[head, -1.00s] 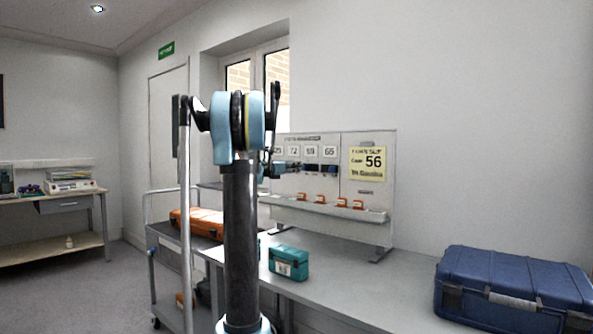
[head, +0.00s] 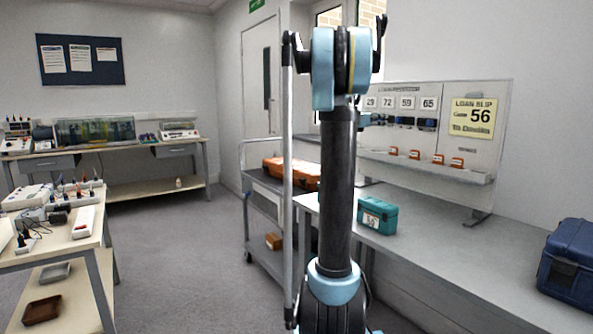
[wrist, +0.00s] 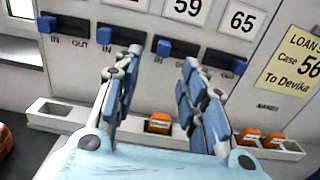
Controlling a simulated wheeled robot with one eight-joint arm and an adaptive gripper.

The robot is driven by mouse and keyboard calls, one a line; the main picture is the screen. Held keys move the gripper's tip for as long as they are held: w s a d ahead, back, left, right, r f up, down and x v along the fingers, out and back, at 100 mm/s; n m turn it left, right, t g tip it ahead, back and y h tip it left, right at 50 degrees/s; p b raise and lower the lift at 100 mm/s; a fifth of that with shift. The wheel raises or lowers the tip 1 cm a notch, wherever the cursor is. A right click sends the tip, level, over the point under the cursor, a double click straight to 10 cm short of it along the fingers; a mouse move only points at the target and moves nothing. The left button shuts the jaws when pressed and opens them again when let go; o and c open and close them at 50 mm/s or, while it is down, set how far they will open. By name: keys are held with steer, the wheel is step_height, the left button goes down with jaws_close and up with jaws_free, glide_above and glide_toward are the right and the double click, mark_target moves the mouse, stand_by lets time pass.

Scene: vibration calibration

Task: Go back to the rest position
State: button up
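My gripper (wrist: 161,62) shows in the wrist view with its two blue-padded fingers apart and nothing between them. It faces the board (head: 502,92) with number cards and blue sliders marked IN and OUT. In the head view my arm stands upright in the middle, and it hides most of the gripper. The yellow loan slip (head: 473,117) reads Case 56, and it also shows in the wrist view (wrist: 290,68). Several orange pieces sit in the white tray (head: 480,178) below the sliders; one orange piece (wrist: 158,122) appears between the fingers, behind them.
A teal box (head: 379,216) and a blue case (head: 570,262) stand on the grey bench (head: 430,255). A trolley (head: 262,222) with an orange case (head: 291,172) is left of my arm. A worktable (head: 62,240) stands at the left. Grey floor (head: 190,270) between them is clear.

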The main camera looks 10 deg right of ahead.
steer(key=s+a+f+m+g+y, duration=0.2)
steer(key=s+a+f+m+y, duration=0.6)
steer(key=s+a+f, duration=1.1)
steer(key=s+a+f+m+g+y, duration=0.2)
steer(key=s+a+f+m+y, duration=0.6)
steer(key=s+a+f+m, duration=0.6)
steer(key=s+a+f, duration=0.6)
steer(key=s+f, duration=0.2)
steer(key=s, duration=0.1)
steer(key=shift+s+g+y, duration=0.3)
steer(key=shift+s+g, duration=0.05)
steer(key=shift+g, duration=0.05)
steer(key=shift+w+f, duration=0.2)
steer(key=shift+w, duration=0.3)
